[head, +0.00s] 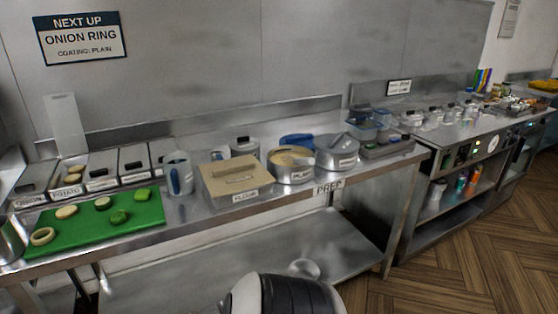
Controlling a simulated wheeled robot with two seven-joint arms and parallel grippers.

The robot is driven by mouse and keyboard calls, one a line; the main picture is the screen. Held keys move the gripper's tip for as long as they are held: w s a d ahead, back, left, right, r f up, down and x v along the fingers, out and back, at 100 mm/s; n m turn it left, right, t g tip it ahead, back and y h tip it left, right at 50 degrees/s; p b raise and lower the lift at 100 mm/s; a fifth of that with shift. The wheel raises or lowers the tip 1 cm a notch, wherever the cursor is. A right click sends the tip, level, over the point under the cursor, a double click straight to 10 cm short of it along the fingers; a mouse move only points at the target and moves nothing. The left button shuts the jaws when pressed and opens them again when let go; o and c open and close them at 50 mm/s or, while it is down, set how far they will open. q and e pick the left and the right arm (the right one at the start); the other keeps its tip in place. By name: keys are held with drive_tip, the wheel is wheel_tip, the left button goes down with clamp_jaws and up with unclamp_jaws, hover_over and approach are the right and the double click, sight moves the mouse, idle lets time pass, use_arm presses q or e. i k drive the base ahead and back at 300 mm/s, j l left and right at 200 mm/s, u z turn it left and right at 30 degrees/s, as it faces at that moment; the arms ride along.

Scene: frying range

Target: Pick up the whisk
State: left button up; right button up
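I cannot make out a whisk for certain in the head view. A clear jug (179,172) with a blue part on its front stands on the steel prep counter (230,221); I cannot tell whether the blue part is a handle or a tool. A round steel pot of pale batter (292,166) stands right of the flour box (236,181). A grey lidded pot (337,152) is beside it, with a blue item (297,141) behind. Neither of my grippers is in view, so what they hold is hidden.
A green cutting board (90,232) with cut vegetables lies at the left. Labelled lidded bins (101,178) line the back. A lower shelf (270,248) holds a small bowl (304,268). A second counter (455,130) stands at the right; wooden floor (470,235) is clear in front.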

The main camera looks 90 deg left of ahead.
sight(309, 162)
drive_tip(key=u, duration=2.65)
drive_tip(key=i+l, duration=0.15)
drive_tip(key=i+l+u, duration=0.1)
drive_tip(key=l, duration=0.3)
drive_tip(key=i+l+u, duration=0.1)
drive_tip(key=i+l, duration=0.05)
drive_tip(key=l, duration=0.1)
